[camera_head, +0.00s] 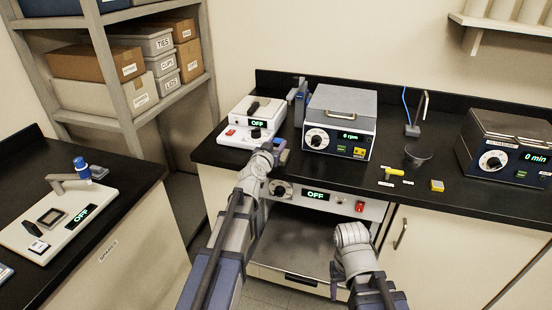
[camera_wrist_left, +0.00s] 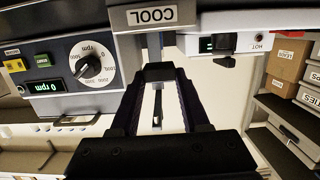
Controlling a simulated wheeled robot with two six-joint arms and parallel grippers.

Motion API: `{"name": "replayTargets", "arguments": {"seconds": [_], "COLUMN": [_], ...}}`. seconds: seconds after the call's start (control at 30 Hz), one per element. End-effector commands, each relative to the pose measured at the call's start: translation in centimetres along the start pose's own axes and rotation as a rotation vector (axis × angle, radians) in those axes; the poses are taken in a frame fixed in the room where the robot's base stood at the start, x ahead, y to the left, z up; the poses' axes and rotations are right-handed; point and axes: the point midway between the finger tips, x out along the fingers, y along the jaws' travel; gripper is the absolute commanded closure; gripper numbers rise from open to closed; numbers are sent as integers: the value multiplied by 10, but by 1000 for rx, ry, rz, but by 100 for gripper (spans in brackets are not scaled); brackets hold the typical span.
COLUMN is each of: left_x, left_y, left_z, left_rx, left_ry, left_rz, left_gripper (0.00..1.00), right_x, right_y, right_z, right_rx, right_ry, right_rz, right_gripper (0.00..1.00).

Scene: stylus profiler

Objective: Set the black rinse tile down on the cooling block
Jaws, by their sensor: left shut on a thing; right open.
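My left gripper (camera_head: 279,147) is at the front of the counter, between the white hot plate and the centrifuge. The left wrist view, which is upside down, shows its two dark fingers (camera_wrist_left: 160,75) shut on a dark piece, seen edge-on, that I take to be the black rinse tile. Its faces are hidden. A white COOL label (camera_wrist_left: 150,15) lies just beyond the fingertips. The cooling block cannot be clearly made out there; the gripper hides that spot. My right arm is low in front of the cabinet, and its fingers are not visible.
The centrifuge (camera_head: 340,122) stands close right of the left gripper, the hot plate (camera_head: 247,125) close left. A blue-grey upright object (camera_head: 298,98) stands behind. A dark cup (camera_head: 417,155) and a timer box (camera_head: 505,150) are further right.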

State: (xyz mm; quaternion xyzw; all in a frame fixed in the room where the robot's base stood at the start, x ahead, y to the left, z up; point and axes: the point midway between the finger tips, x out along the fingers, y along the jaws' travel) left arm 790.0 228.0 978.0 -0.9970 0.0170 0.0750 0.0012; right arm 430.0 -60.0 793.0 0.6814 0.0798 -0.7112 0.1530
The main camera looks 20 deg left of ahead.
Motion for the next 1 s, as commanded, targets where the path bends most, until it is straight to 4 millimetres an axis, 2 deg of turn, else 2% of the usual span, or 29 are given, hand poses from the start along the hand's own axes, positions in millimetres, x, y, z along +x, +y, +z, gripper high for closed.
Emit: {"name": "replayTargets", "arguments": {"seconds": [0.37,0.8,0.83,1.0], "left_x": [6,6,6,6], "left_y": [0,0,0,0], "left_z": [37,40,39,39], "left_rx": [0,0,0,0], "left_ry": [0,0,0,0], "left_rz": [0,0,0,0], "left_gripper": [100,100,52,33], "right_x": [37,41,39,39], "right_y": [-4,-4,-4,-4], "right_z": [-2,-2,-2,-2], "right_rx": [0,0,0,0], "right_ry": [0,0,0,0], "right_rz": [0,0,0,0], "right_gripper": [38,38,38,38]}}
